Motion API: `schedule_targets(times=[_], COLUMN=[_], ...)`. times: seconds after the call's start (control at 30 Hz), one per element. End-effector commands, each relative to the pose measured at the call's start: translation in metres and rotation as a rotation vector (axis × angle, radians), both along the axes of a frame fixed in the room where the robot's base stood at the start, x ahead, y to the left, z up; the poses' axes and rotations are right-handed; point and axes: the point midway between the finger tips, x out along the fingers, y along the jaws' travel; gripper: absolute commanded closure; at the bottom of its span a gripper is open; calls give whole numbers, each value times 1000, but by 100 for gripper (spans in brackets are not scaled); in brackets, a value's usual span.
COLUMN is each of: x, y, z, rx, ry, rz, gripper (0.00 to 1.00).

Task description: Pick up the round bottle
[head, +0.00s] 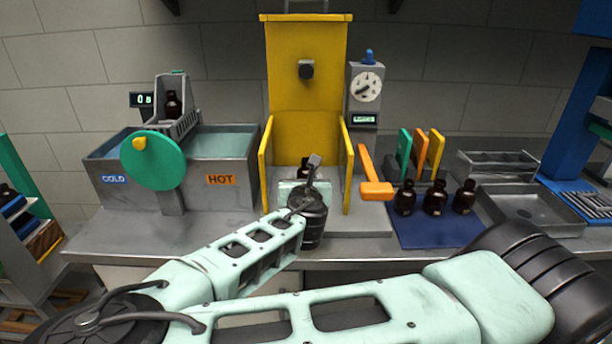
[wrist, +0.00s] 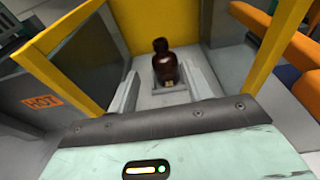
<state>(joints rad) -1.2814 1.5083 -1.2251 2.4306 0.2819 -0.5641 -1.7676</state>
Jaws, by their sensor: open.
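A dark brown glass bottle with a rounded body (wrist: 166,66) stands upright inside the yellow-walled bay in the wrist view. In the head view its upper part (head: 304,166) shows in the bay, the rest hidden behind my arm. My gripper (wrist: 164,82) is open, its two pale grey fingers pointing into the bay towards the bottle, one to each side in the picture. I cannot tell whether either finger touches it. Three more dark bottles stand on the blue mat (head: 419,238): left (head: 405,198), middle (head: 435,197) and right (head: 464,197).
The yellow bay walls (head: 266,165) rise close on both sides of my gripper. An orange handle (head: 376,188) juts out at right. A COLD and HOT tank (head: 232,181) with a green wheel (head: 153,160) stands left; another bottle (head: 173,104) sits above it. A grey tray (head: 528,208) stands right.

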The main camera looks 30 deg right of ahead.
Motion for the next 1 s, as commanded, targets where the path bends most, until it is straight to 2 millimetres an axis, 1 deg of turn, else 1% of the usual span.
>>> schedule_targets(times=[0.03, 0.1, 0.2, 0.3, 0.53, 0.67, 0.8, 1.0], x=[9, 20, 34, 45, 57, 72, 87, 92], y=[-7, -15, -25, -31, -40, -53, -62, -65], z=[0, -2, -7, -9, -11, -11, -17, -20], rx=[0, 2, 2, 3, 3, 3, 3, 3], ry=[0, -1, 0, -1, -1, 0, -1, 0], rz=[-3, -5, -3, -2, -3, -4, -3, -2], gripper=[50, 50, 50, 50, 50, 50, 50, 50])
